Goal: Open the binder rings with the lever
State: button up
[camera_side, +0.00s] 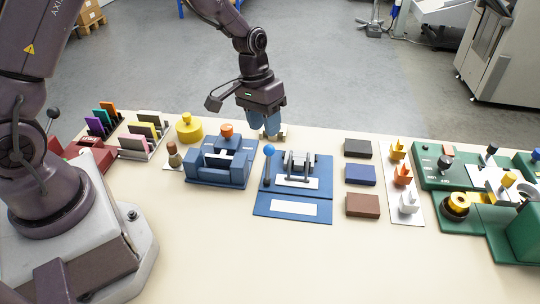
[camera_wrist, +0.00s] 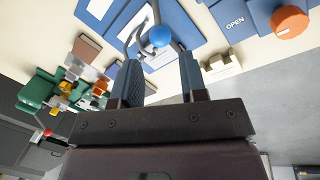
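The blue binder (camera_side: 320,207) lies open on the bench in the side view, with metal rings (camera_side: 299,164) and white label panels. Its lever stands upright at the binder's left, topped by a blue ball knob (camera_side: 269,150). My gripper (camera_side: 265,130) points down behind the lever, at the bench's far side. In the wrist view my gripper (camera_wrist: 160,62) is open, its two fingers well apart with nothing held between them. The blue knob (camera_wrist: 160,36) shows there just past the fingertips, roughly centred between them. The rings (camera_wrist: 137,35) are partly hidden behind the left finger.
A blue device with an orange knob (camera_side: 227,130) stands left of the binder. Black, blue and brown blocks (camera_side: 362,205) lie to its right. A small beige block (camera_wrist: 222,66) sits beside the right finger. The bench front (camera_side: 300,265) is clear.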

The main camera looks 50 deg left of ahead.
aim_at(268, 148)
jog(key=f, duration=0.3)
jog(key=d+f, duration=0.1)
jog(key=f, duration=0.4)
jog(key=shift+w+d+f, duration=0.2)
jog(key=shift+d+f, duration=0.15)
jog(key=shift+f, duration=0.05)
grip_shut()
